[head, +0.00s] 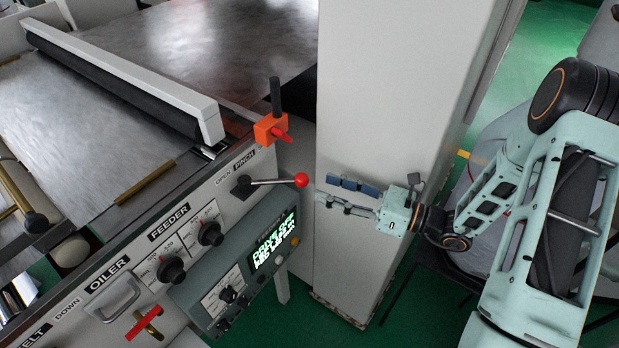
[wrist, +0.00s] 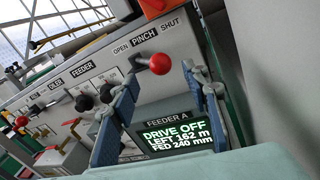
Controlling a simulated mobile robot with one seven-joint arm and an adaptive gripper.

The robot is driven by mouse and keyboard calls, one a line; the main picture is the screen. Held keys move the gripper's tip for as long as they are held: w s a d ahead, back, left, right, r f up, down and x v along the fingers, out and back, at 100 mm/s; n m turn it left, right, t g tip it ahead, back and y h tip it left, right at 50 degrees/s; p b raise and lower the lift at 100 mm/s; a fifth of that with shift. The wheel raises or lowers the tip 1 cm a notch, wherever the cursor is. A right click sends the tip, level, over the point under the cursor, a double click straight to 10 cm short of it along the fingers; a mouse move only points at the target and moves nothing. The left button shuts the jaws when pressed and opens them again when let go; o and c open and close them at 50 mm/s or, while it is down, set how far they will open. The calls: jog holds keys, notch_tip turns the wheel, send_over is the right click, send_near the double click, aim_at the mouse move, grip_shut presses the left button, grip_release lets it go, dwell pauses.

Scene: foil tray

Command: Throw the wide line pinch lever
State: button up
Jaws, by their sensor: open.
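The pinch lever (head: 275,182) is a thin rod with a red ball knob on the side panel, below a label reading OPEN PINCH. In the wrist view the red knob (wrist: 160,64) shows under the words OPEN, PINCH and SHUT, and the rod sticks out from the panel. My gripper (head: 323,190) is open and empty, its two blue-padded fingers pointing at the knob from the right with a small gap. In the wrist view the open fingers (wrist: 160,80) stand either side of the knob, which appears beyond the tips.
An orange block with a black handle (head: 270,125) sits above the lever. A control box with a lit display (head: 272,243) juts out below it. A grey column (head: 390,100) stands behind my gripper. A red handle (head: 145,323) and feeder knobs lie lower left.

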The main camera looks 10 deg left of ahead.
aim_at(308, 179)
jog(key=a, duration=0.3)
jog(key=w+a+p, duration=0.1)
jog(key=a, duration=0.2)
jog(key=shift+w, duration=0.1)
jog(key=shift+c, duration=0.4)
grip_shut()
